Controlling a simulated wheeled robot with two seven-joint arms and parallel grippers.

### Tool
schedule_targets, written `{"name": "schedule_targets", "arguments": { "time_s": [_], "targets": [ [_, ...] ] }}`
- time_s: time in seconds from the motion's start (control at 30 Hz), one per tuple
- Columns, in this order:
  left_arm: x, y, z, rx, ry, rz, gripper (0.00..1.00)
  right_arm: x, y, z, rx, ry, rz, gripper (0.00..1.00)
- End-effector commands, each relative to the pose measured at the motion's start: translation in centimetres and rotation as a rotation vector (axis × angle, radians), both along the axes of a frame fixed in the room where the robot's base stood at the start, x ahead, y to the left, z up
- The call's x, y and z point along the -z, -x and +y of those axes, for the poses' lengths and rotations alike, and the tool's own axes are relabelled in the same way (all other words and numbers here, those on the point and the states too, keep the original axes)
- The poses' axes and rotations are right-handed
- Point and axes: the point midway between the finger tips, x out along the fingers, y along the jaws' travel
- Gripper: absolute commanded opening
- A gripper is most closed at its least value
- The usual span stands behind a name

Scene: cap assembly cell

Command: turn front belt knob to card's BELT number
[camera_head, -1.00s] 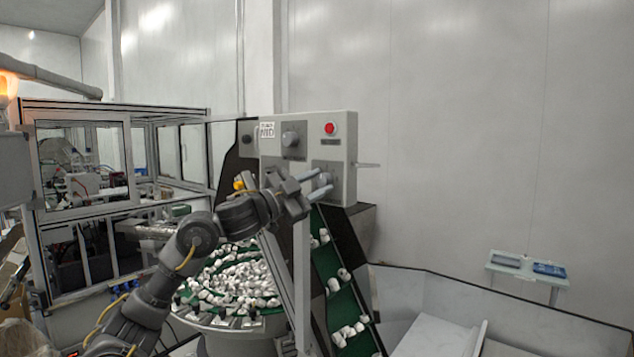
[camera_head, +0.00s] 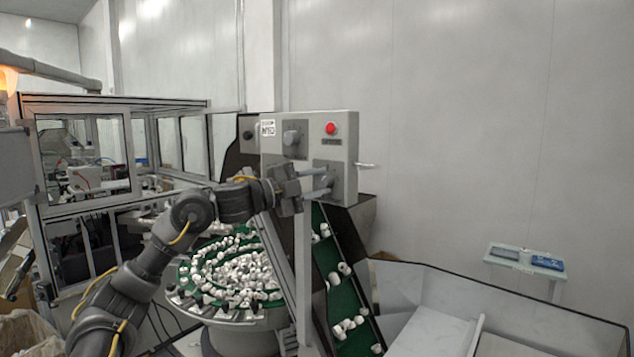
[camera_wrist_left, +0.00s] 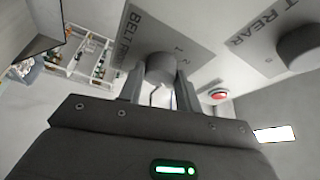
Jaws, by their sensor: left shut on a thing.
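The front belt knob (camera_wrist_left: 161,68) is a grey cylinder on a plate (camera_wrist_left: 150,30) lettered "BELT FRONT", with numbers partly visible. My left gripper (camera_wrist_left: 160,92) is shut on this knob, one finger at each side. In the head view my left gripper (camera_head: 326,183) reaches the lower plate of the grey control box (camera_head: 348,140), and the knob is mostly hidden by the fingers. A white card (camera_head: 267,129) sits at the box's upper left; its small print is not legible. My right gripper is not in view.
The rear belt knob (camera_wrist_left: 300,48) is beside it, and shows higher on the box in the head view (camera_head: 291,137). A red button (camera_head: 331,128) is close by. Below are a green conveyor (camera_head: 342,297) and a bowl of white caps (camera_head: 235,275).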

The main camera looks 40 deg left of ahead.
Motion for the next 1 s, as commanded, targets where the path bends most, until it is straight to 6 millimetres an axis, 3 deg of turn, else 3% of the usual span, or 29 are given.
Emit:
{"name": "schedule_targets", "arguments": {
  "time_s": [0.3, 0.33, 0.5, 0.83, 1.0],
  "targets": [
    [0.1, 0.0, 0.0, -0.001, -0.002, 0.002, 0.11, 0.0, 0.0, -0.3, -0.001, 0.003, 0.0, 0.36],
    [0.1, 0.0, 0.0, -0.001, -0.002, 0.002, 0.35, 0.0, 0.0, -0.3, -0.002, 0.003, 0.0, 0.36],
    [0.1, 0.0, 0.0, -0.001, 0.0, 0.001, 0.56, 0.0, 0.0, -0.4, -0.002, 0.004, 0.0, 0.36],
    [0.3, 0.3, 0.2, -0.001, -0.001, 0.0, 0.56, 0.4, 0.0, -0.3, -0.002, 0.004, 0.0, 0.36],
    [1.1, 2.5, 1.0, -0.003, -0.005, 0.0, 0.56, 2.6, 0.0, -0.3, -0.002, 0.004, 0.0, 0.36]
  ]
}}
